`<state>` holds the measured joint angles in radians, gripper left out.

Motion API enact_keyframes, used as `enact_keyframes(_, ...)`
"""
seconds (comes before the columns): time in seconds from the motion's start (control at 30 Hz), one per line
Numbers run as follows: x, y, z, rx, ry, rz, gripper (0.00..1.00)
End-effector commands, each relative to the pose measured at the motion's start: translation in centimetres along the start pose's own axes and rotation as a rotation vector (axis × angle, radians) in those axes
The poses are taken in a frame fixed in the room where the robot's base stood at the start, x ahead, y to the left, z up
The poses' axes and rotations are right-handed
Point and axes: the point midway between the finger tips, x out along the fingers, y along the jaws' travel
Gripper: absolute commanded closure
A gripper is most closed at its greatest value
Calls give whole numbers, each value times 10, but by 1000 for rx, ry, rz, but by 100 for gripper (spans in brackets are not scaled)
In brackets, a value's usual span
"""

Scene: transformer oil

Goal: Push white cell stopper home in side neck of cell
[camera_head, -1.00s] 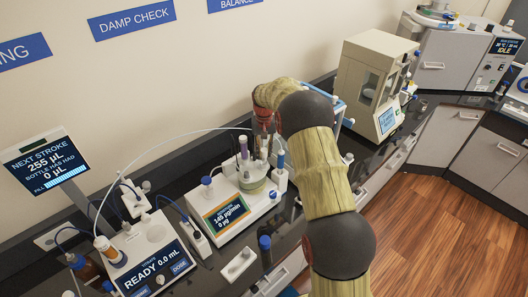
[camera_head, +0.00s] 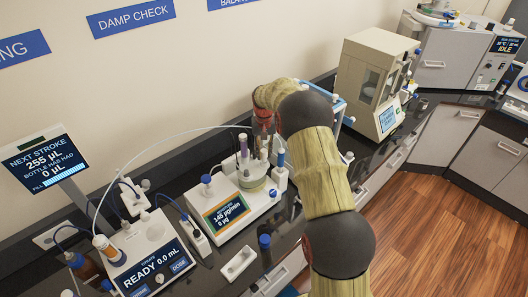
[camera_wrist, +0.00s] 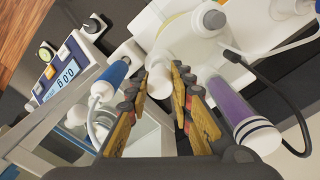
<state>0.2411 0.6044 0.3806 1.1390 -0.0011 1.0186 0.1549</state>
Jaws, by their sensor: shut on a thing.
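The titration cell (camera_head: 253,182) stands on the white instrument with the "145 µg/min" display in the head view. Its pale top also shows in the wrist view (camera_wrist: 190,38). My gripper (camera_wrist: 161,82) has its yellow-padded fingers shut on the white cell stopper (camera_wrist: 159,82), at the near side of the cell. In the head view my gripper (camera_head: 264,148) is just behind and above the cell, partly hidden by my arm. The fingers hide the stopper's sides, and I cannot tell how deep it sits in the side neck.
A purple-bodied electrode (camera_wrist: 238,110) with a black cable rises close to the right finger. A white-and-blue pen-like tool (camera_wrist: 108,85) is left of my fingers.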

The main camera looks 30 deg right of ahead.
Motion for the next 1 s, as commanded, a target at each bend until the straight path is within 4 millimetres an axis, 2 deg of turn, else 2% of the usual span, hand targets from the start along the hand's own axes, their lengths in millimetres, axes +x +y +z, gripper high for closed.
enact_keyframes(0.93, 22, 0, 0, 0, 0, 0, 100)
enact_keyframes(0.97, 22, 0, 0, 0, 1, 0, 76)
enact_keyframes(1.0, 21, 0, 0, 0, 1, 0, 74)
